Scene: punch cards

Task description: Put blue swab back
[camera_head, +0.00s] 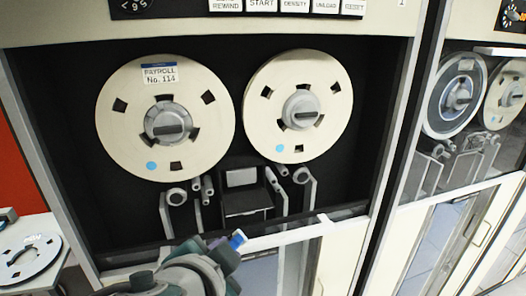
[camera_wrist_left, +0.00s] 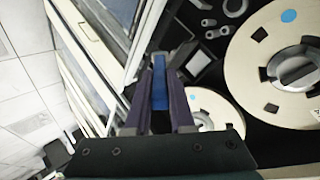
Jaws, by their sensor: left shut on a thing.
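My left gripper (camera_head: 226,252) is in front of the lower part of the tape drive, just below the reel bay. It is shut on the blue swab (camera_head: 238,240), whose blue end sticks out past the fingers. In the left wrist view the blue swab (camera_wrist_left: 159,85) stands between the two dark fingers of the gripper (camera_wrist_left: 160,98). No holder for the swab can be made out. My right gripper is not in view.
The tape drive has a left reel (camera_head: 128,118) labelled PAYROLL No. 114 and a right reel (camera_head: 262,110). A head block (camera_head: 246,202) and rollers sit below them. A pale ledge (camera_head: 290,236) runs under the bay. At lower left, a loose reel (camera_head: 28,258) lies on a white surface (camera_head: 36,224).

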